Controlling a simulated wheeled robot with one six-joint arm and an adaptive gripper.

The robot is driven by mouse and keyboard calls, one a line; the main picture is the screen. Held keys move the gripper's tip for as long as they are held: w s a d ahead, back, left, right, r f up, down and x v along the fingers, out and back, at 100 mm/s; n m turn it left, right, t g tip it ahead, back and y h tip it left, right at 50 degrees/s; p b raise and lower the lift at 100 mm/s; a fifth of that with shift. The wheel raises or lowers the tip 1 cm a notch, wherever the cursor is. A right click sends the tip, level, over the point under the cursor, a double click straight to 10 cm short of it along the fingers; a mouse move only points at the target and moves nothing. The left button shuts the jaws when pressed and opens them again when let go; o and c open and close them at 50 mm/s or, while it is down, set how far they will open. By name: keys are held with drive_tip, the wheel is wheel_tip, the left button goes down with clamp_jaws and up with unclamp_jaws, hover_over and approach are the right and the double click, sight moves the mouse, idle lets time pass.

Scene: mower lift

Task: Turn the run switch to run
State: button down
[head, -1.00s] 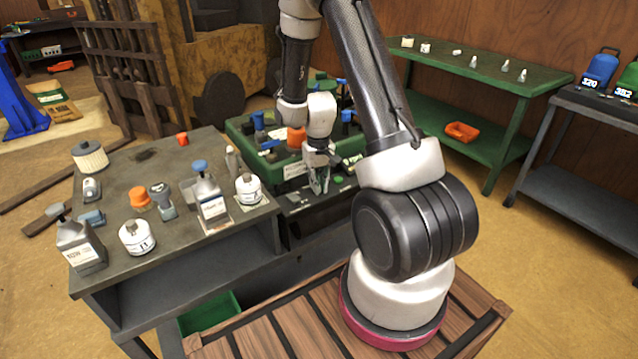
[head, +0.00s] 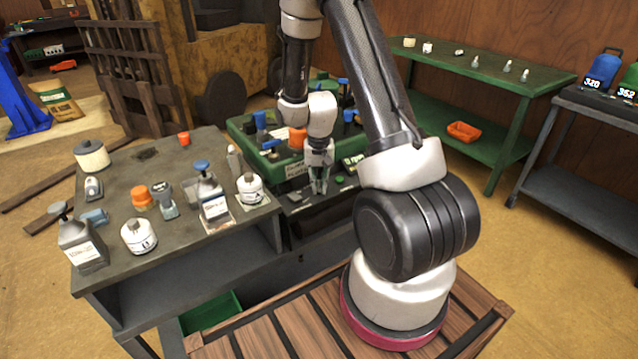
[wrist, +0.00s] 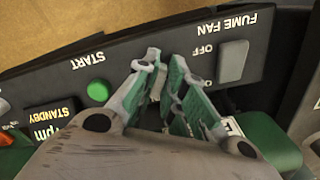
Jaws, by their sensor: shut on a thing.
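My gripper (head: 319,188) is at the dark control panel (wrist: 115,50) on the near side of the green machine (head: 290,172). In the wrist view my gripper (wrist: 162,70) has its green-padded fingers close together, tips at the panel between the green START button (wrist: 97,90) and the grey FUME FAN switch (wrist: 232,61). It is shut on a small pale piece, apparently the run switch, mostly hidden by the fingers. No run label is readable, so its setting cannot be told. The upside-down display (wrist: 50,120) reads rpm STANDBY.
The grey bench (head: 250,222) to the left carries several bottles, canisters and caps. A green bench (head: 480,75) stands along the back wall with small parts and an orange tray (head: 464,131) below. Blue and green items stand on the green machine behind my gripper.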

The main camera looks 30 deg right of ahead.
sight(319, 185)
drive_tip(key=c, duration=1.5)
unclamp_jaws()
drive_tip(key=shift+r, duration=0.1)
wheel_tip(319, 185, up, 12)
